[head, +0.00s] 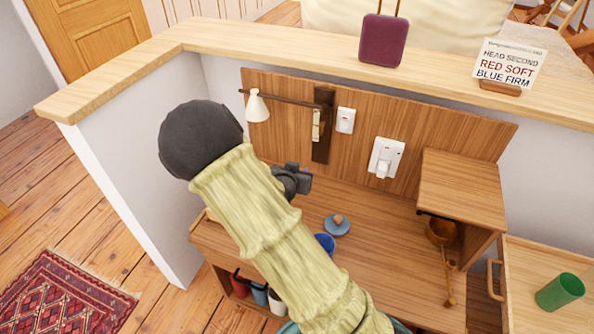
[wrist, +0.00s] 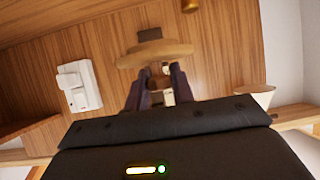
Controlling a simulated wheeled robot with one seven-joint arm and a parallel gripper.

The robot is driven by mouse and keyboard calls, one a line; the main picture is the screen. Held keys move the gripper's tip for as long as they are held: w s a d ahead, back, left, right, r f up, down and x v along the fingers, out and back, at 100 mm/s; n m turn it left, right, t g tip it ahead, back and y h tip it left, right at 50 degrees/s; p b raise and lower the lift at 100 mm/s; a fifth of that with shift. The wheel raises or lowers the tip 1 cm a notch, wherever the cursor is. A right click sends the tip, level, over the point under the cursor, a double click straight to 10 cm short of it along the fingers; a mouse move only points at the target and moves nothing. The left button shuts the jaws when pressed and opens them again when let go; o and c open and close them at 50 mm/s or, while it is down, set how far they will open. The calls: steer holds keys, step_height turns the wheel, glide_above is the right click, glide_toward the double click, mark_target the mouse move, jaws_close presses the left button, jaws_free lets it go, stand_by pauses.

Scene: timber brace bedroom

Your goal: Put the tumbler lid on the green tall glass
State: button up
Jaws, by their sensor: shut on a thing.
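The tumbler lid (wrist: 155,54), a round pale wooden disc with a darker brown block on its far side, is at the fingertips in the wrist view. My gripper (wrist: 162,80) is shut on it, with a small pale part between the two dark fingers. In the head view my gripper (head: 292,180) shows only as a dark part beside my arm, above the desk, and the lid is hidden there. The green tall glass (head: 558,292) appears upright on the light wooden surface at the far right, well apart from my gripper.
A blue lid with a wooden knob (head: 337,225) and a blue cup (head: 325,243) are on the desk. A lamp (head: 257,107) and switches (head: 386,158) are on the back panel.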

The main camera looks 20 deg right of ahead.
steer(key=s+r+n+t+y+p, duration=0.1)
steer(key=s+r+n+y+p, duration=0.1)
steer(key=r+p, duration=0.8)
steer(key=s+a+r+n+t+y+p, duration=0.1)
steer(key=r+n+y+p, duration=0.3)
steer(key=r+p, duration=0.7)
steer(key=s+p, duration=0.1)
steer(key=p, duration=1)
steer(key=shift+a+n+y+p, duration=0.25)
steer(key=shift+n+y+p, duration=0.05)
steer(key=shift+p, duration=0.1)
steer(key=shift+w+f, duration=0.1)
